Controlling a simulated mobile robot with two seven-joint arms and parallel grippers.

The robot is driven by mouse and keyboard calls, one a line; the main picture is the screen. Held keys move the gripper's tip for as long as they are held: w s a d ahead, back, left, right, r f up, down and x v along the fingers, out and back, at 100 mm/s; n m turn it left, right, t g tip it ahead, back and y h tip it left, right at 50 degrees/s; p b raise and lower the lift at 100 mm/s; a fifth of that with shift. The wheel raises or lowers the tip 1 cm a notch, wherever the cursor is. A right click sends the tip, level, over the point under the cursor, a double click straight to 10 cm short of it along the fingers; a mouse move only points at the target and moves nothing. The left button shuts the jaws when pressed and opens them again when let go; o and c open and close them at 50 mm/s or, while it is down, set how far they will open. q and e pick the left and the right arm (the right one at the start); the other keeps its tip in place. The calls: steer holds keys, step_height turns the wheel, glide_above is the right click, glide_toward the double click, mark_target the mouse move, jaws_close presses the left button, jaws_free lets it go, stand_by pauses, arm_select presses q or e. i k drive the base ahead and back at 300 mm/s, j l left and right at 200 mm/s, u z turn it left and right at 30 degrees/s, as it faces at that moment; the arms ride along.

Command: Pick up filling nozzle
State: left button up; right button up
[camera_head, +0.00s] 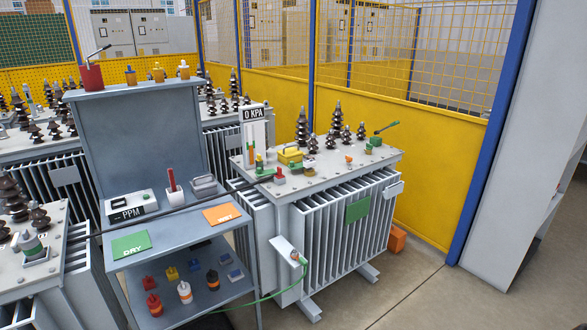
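I cannot tell for sure which thing is the filling nozzle. A red cup-shaped holder (92,77) with a grey angled spout-like piece (99,51) sticking out of it stands at the left end of the grey cart's top shelf. A small green and dark fitting (260,166) is on the near left corner of the transformer's lid, where a thin dark hose-like line (170,208) ends. A green-handled piece (381,129) sits at the lid's right. Neither of my grippers is in view.
The grey cart (140,85) holds a PPM meter (131,207), a green DRY card (131,244), an orange WET card (222,214) and several small bottles below. The transformer (330,215) stands right, with a green hose (265,299) low down. Yellow fencing is behind; floor is clear at right.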

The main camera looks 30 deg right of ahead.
mark_target(280, 175)
steer(key=i+l, duration=0.2)
steer(key=l, duration=0.2)
steer(key=i+l+z, duration=0.1)
steer(key=l, duration=0.3)
steer(key=i+l, duration=0.5)
steer(key=l, duration=0.3)
steer(key=i+l+z, duration=0.1)
steer(key=l, duration=0.3)
steer(key=i, duration=0.1)
